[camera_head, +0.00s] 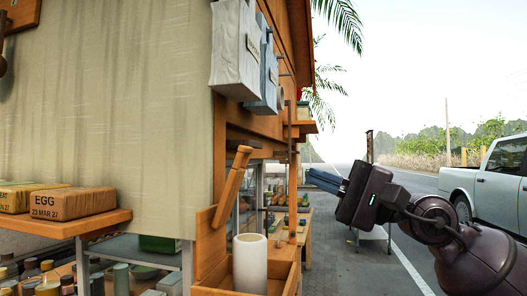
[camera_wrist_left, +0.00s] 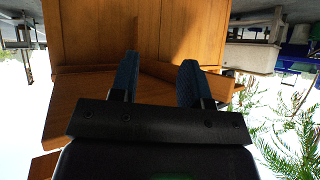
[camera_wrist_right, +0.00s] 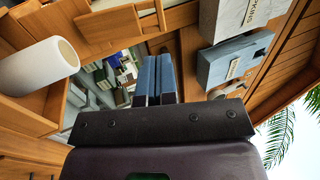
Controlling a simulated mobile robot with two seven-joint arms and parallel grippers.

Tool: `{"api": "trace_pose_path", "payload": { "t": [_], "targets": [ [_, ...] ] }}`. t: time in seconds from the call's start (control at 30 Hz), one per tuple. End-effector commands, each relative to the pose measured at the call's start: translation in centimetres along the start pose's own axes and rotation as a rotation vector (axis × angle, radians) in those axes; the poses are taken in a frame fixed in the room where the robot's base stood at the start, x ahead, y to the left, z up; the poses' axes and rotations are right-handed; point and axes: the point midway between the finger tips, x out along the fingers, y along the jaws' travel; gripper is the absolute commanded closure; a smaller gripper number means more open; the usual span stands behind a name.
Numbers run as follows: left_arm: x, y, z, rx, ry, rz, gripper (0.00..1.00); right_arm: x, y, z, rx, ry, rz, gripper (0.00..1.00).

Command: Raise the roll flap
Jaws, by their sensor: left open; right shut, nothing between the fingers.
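A beige hanging sheet (camera_head: 110,100), which looks like the roll flap, covers the stall's left side in the head view. It hangs down, and its lower part passes behind the shelf with boxes. My right gripper (camera_head: 312,180) is well to the right of the sheet, in the open beside the stall, apart from everything. In the right wrist view its blue fingers (camera_wrist_right: 156,78) are together and empty. My left gripper is outside the head view. In the left wrist view its two fingers (camera_wrist_left: 157,80) are spread apart, with wooden boards behind them.
A wooden shelf (camera_head: 100,222) holds boxes, one labelled EGG (camera_head: 75,203). A white cylinder (camera_head: 249,265) stands in a wooden tray near a slanted wooden bar (camera_head: 231,185). White and blue bags (camera_head: 236,50) hang above. Free road lies right, with a parked pickup (camera_head: 495,185).

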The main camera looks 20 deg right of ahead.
Motion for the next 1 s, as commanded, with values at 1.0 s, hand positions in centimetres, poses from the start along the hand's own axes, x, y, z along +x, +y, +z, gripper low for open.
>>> {"api": "trace_pose_path", "payload": {
  "t": [1.0],
  "targets": [
    [-1.9, -0.5, -1.4, -0.015, 0.013, -0.014, 0.57, 10.3, 0.1, 0.0, 0.001, 0.001, 0.001, 1.00]
  ]
}}
